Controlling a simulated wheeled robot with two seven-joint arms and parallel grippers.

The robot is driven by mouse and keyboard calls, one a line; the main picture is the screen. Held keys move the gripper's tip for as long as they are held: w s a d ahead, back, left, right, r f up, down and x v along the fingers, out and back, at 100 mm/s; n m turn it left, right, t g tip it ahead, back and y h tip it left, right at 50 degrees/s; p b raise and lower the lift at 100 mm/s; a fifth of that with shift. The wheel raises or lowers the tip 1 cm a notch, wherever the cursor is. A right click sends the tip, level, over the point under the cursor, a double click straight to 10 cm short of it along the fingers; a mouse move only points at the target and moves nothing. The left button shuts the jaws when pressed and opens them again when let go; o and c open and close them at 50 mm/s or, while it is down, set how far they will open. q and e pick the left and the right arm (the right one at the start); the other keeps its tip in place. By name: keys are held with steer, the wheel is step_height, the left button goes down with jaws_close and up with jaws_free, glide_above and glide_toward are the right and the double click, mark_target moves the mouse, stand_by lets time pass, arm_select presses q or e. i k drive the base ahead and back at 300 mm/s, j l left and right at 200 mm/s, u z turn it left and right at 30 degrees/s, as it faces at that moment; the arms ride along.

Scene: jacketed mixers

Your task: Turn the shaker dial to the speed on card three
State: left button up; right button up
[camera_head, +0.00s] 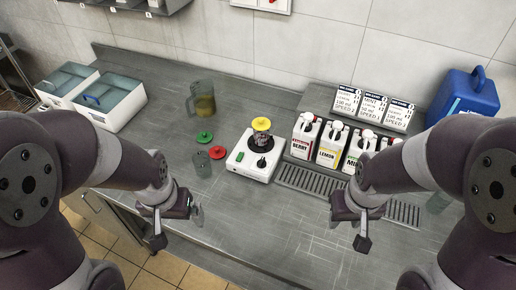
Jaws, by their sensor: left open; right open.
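The shaker (236,170) is a white box on the steel counter. Its black dial (262,161) is on the front right of its top, with a green button (240,157) to the left. A jar with a yellow lid (262,124) stands on its black platform. Three recipe cards (373,107) stand in a row at the back; the rightmost card (399,115) has a speed line too small to read surely. The dial's setting is also unclear. My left gripper (177,228) is open, left of the shaker. My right gripper (347,232) is open, right of it. Both are apart from the dial.
White jugs labelled berry (305,137), lemon (330,147) and mint (357,151) stand right of the shaker behind a drain grate (310,183). A blue container (466,95) is back right. The front counter is clear.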

mark_target(261, 163)
steer(key=i+j+z, duration=0.1)
steer(key=j, duration=0.45)
steer(key=i+j+z, duration=0.1)
steer(key=j, duration=0.5)
steer(key=z, duration=1.6)
